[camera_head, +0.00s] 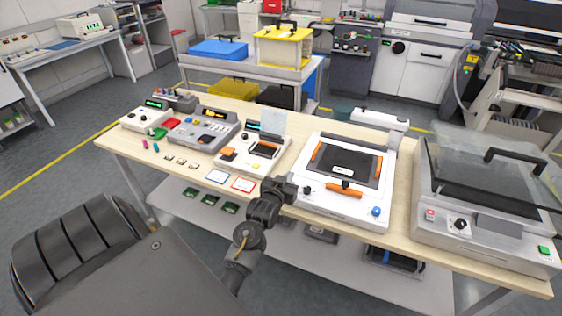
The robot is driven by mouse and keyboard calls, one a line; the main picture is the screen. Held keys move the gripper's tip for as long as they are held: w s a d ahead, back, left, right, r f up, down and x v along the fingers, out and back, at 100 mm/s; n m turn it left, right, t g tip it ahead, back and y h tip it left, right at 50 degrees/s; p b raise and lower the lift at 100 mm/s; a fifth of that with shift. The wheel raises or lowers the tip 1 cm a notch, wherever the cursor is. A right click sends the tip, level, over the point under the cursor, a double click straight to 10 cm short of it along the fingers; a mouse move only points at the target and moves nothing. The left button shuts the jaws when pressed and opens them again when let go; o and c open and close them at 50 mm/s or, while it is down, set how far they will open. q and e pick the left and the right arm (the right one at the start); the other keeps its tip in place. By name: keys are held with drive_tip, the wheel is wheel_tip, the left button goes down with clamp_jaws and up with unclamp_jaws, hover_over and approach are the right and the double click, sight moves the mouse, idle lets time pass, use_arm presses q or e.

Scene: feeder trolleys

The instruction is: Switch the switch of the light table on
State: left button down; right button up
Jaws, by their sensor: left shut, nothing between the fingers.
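The white unit with a dark panel (385,213), which looks like the light table, stands on the bench right of centre. Two orange grips flank its dark panel, and an orange handle (344,188) sits at its front. A small black control (307,190), possibly the switch, is at its front left, and a blue knob (376,211) at its front right. My left gripper (288,188) is shut and empty at the unit's front left corner, close to the black control. I cannot tell whether they touch. My right gripper is not in view.
A grey machine with a raised clear lid (470,245) stands to the right. A small white device with a screen (262,147) and a grey button console (202,133) stand to the left. Two framed cards (243,185) lie near the bench's front edge. Small items lie on the shelf below.

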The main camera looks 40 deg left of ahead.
use_arm(q)
drive_tip(key=r+v, duration=0.1)
drive_tip(key=v, duration=0.5)
drive_tip(key=shift+r+b, duration=0.25)
drive_tip(key=shift+b, duration=0.15)
drive_tip(key=shift+d, duration=0.15)
drive_tip(key=s+d+f+m+g+h, duration=0.2)
drive_tip(key=s+d+f+g, duration=0.25)
drive_tip(key=s, duration=0.45)
drive_tip(key=s+d+f+m+g+h, duration=0.2)
drive_tip(key=s+d+f+g, duration=0.15)
drive_tip(key=s+d, duration=0.35)
drive_tip(key=s+d+f+m+g+h, duration=0.15)
drive_tip(key=s+d+f+g, duration=0.3)
drive_tip(key=s, duration=0.55)
drive_tip(key=s+f+x, duration=0.1)
drive_tip(key=s+x, duration=0.2)
drive_tip(key=x, duration=0.9)
drive_tip(key=s+a+x, duration=0.1)
drive_tip(key=s+x, duration=0.1)
drive_tip(key=x, duration=1)
drive_tip(key=s+a+f+g, duration=0.1)
drive_tip(key=s+a+f, duration=0.1)
drive_tip(key=s+f, duration=1.4)
drive_tip(key=shift+s+a+f+m, duration=0.2)
drive_tip(key=shift+s+f+m, duration=0.2)
drive_tip(key=shift+s, duration=0.45)
